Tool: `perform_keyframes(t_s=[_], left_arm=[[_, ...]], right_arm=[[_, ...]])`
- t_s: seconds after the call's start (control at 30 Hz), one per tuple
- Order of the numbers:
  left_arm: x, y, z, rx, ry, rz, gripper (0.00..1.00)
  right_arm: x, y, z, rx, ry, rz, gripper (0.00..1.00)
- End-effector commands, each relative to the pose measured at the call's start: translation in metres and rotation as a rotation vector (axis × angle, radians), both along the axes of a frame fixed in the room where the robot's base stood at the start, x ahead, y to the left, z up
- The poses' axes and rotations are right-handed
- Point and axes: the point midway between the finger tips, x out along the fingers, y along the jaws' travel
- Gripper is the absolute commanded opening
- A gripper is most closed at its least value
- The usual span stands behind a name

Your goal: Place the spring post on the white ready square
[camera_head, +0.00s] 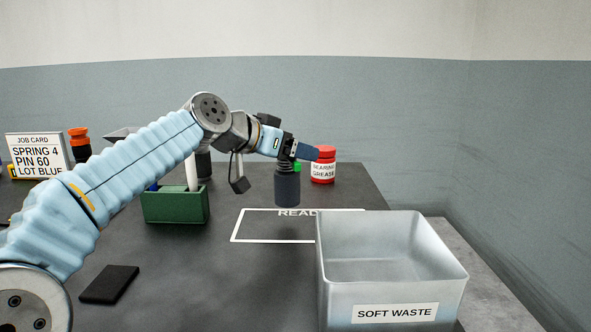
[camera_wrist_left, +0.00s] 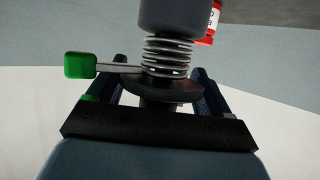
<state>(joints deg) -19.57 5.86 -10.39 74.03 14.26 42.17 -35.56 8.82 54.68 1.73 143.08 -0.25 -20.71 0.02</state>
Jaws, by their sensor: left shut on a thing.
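The spring post is a dark grey cylinder (camera_head: 287,188) with a green-tipped lever. In the left wrist view its coil spring (camera_wrist_left: 168,56) and green tip (camera_wrist_left: 80,65) show beside a dark round collar. My left gripper (camera_head: 298,152) is shut on the post near its top, and its fingers (camera_wrist_left: 158,84) lie on either side. My right gripper is not in view.
A metal SOFT WASTE bin (camera_head: 390,285) hides the square's near right part. A red and white grease tin (camera_head: 323,165) stands behind the post, to the right. A green box (camera_head: 175,207) stands left; a flat black block (camera_head: 110,284) lies nearer. A job card (camera_head: 38,152) stands far left.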

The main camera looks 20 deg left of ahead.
Motion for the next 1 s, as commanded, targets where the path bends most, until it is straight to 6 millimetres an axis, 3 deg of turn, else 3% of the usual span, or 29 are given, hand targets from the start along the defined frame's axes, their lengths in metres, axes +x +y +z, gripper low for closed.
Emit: perform_keyframes(t_s=[0.1, 0.23, 0.7, 0.73, 0.83, 1.0], left_arm=[[0.013, -0.005, -0.019, 0.001, 0.003, 0.000, 0.06], [0.012, -0.003, -0.040, 0.000, 0.000, 0.001, 0.06], [0.012, -0.004, -0.049, -0.001, -0.002, 0.001, 0.06], [0.012, -0.004, -0.049, 0.000, 0.001, 0.000, 0.84], [0.012, -0.004, -0.048, 0.000, 0.001, 0.000, 0.99], [0.012, -0.004, -0.048, 0.000, 0.001, 0.000, 1.00]], right_arm=[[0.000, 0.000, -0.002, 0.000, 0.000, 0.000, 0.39], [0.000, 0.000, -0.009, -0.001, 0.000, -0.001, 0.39], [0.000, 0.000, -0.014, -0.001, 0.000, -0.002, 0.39], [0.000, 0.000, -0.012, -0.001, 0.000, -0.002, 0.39], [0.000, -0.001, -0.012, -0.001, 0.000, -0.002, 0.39], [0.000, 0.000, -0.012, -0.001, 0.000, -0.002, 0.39]])
